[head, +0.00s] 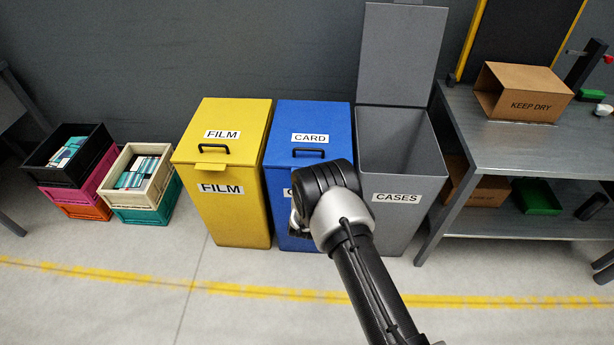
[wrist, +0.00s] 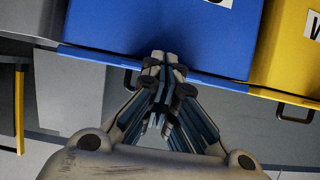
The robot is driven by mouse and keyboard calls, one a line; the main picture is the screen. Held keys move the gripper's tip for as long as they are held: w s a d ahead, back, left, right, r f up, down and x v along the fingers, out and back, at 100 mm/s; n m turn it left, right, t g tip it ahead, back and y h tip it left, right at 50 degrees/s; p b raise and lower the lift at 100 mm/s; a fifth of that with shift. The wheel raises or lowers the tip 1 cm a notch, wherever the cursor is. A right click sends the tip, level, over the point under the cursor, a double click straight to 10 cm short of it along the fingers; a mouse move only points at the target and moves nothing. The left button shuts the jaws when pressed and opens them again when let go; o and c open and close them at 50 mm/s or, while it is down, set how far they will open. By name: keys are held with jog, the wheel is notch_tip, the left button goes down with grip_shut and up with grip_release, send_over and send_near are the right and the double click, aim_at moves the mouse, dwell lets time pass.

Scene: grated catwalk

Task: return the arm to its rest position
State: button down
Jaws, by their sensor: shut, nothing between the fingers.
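My arm reaches up from the bottom of the head view, its wrist in front of the blue CARD bin (head: 318,125). In the head view my gripper is mostly hidden behind the wrist. In the wrist view my gripper (wrist: 160,60) has its fingertips together and holds nothing. The fingers show against the blue bin's face (wrist: 120,28); I cannot tell how close they are.
The yellow FILM bin (head: 230,145) stands left with its lid shut. The grey CASES bin (head: 412,205) stands right with its lid up. Stacked crates (head: 160,180) sit at far left. A metal table (head: 500,145) stands at right. Floor in front is clear.

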jog(key=shift+s+f+p, duration=0.15)
jog(key=shift+s+f, duration=0.5)
jog(key=shift+s, duration=0.25)
jog(key=shift+s+f+p, duration=0.15)
jog(key=shift+s+f, duration=0.5)
jog(key=shift+s, duration=0.25)
